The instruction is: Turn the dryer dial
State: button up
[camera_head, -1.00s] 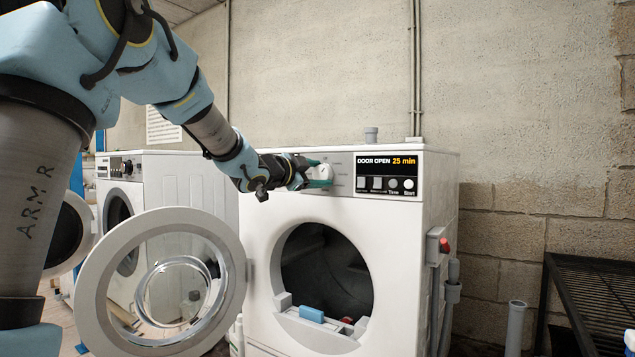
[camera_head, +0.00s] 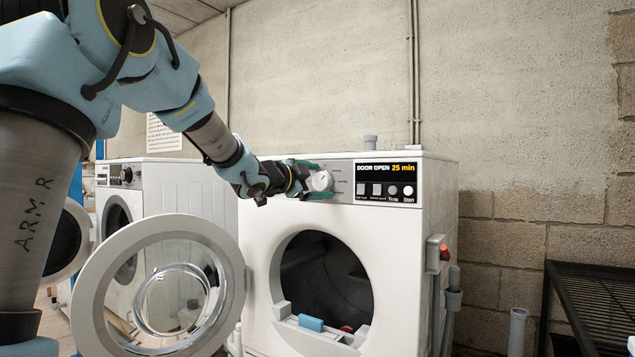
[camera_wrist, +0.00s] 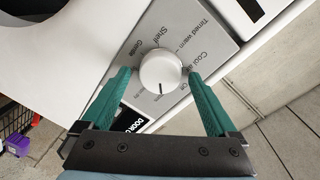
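The white round dryer dial (camera_head: 321,181) is on the grey panel at the top of the near dryer (camera_head: 262,250). In the wrist view the dial (camera_wrist: 160,71) shows a dark pointer line facing the bottom of the picture. Printed labels such as "Timed warm" and "Shelf Gentle" surround it. My gripper (camera_wrist: 158,74) is open, with one teal fingertip on each side of the dial. A narrow gap shows between each fingertip and the dial; I cannot tell how deep the fingers reach. The display (camera_head: 386,170) reads "DOOR OPEN 25 min".
The dryer's round door (camera_head: 90,285) stands open to the left, below my arm. A blue block (camera_head: 311,323) sits at the lower edge of the drum opening. Another washer (camera_head: 185,190) stands behind at left. A black rack (camera_head: 600,300) is at right.

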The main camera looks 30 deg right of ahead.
jog(key=v, duration=1)
jog(key=shift+s+a+b, duration=0.15)
jog(key=shift+a+b, duration=0.2)
jog(key=shift+b, duration=0.1)
